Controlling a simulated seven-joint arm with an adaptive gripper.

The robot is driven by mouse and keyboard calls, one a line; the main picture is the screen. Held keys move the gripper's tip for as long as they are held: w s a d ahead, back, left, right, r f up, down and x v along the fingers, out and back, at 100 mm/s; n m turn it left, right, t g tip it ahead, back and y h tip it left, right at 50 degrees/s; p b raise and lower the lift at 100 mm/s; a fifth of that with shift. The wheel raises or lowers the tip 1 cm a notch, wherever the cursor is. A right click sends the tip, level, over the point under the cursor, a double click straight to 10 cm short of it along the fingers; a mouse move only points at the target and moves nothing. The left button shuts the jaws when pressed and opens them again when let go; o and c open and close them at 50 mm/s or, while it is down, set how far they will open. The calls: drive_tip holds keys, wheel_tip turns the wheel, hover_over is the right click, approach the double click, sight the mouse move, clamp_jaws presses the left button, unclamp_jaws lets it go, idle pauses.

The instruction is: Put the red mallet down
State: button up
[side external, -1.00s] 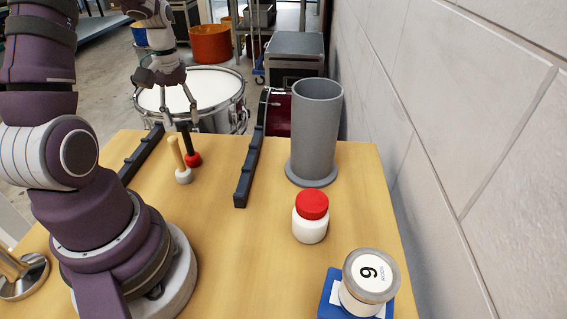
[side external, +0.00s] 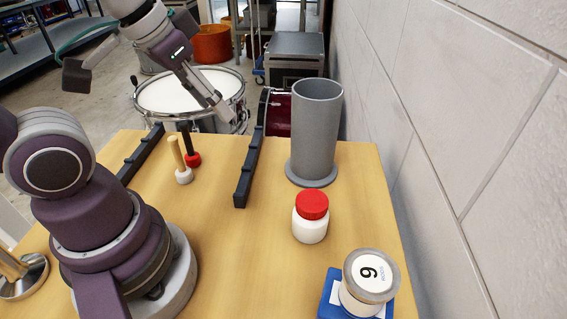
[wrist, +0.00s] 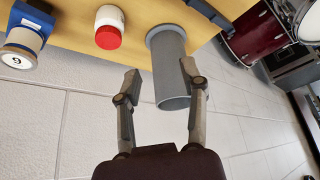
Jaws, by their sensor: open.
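The red mallet (side external: 193,159) has a dark handle and a red head. The grey cylinder (wrist: 172,75) shows behind the fingers. The mallets are not in the wrist view.
A tall grey cylinder (side external: 315,130) stands at the table's right rear. Two dark notched racks, left (side external: 140,155) and right (side external: 247,175), flank the mallets. A red-lidded white jar (side external: 311,216) and a jar on a blue block (side external: 367,280) stand at front right. A wall (side external: 450,130) borders the right.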

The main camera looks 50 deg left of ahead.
drive_tip(key=shift+s+d+f+m, duration=0.3)
drive_tip(key=shift+d+m, duration=0.1)
drive_tip(key=shift+d, duration=0.1)
drive_tip(key=shift+c, duration=0.9)
drive_tip(key=m+g+y, duration=0.8)
drive_tip(key=m+y, duration=0.8)
drive_tip(key=y, duration=0.2)
approach(183, 122)
drive_tip(key=a, duration=0.3)
drive_tip(key=s+a, duration=0.1)
drive_tip(key=a, duration=0.5)
drive_tip(key=shift+s+a+r, duration=0.2)
drive_tip(key=shift+s+a, duration=0.1)
drive_tip(key=shift+a, duration=0.1)
clamp_jaws()
